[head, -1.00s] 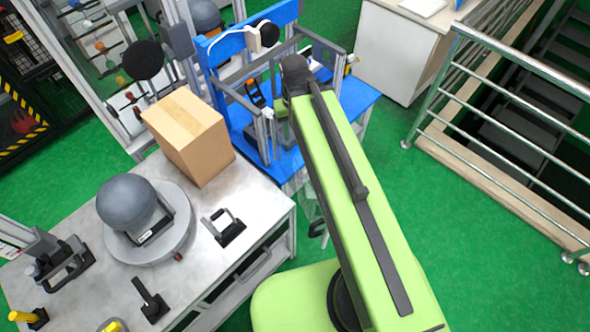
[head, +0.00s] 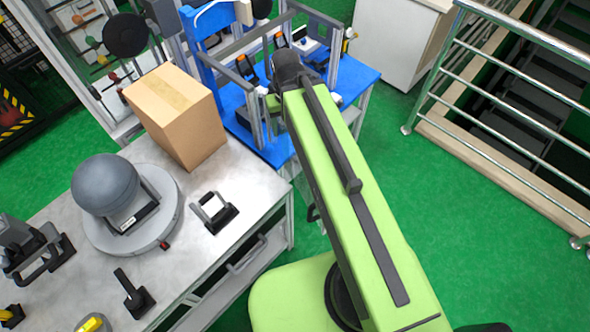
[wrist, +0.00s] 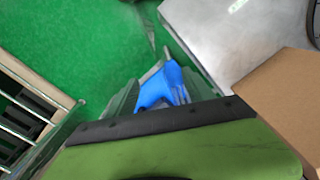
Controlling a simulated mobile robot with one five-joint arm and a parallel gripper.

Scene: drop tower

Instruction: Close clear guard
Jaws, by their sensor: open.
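The clear guard (head: 254,117) shows in the head view as a grey metal frame with see-through panels on the blue test stand (head: 238,126). Whether its front is open or shut is unclear. My green arm reaches up to it, and the dark wrist end overlaps the guard's right part, hiding some of it. In the wrist view my gripper (wrist: 162,88) is open, with grey-green fingers spread apart. A blue part shows between them; I cannot tell whether it is touched. In the head view the fingers are mostly hidden by the wrist.
A cardboard box (head: 180,118) stands on the grey bench (head: 190,262), left of the guard. A grey dome (head: 105,185) and several handles are nearer. A metal railing (head: 500,83) borders a stairwell at right. Green floor (head: 440,190) between is clear.

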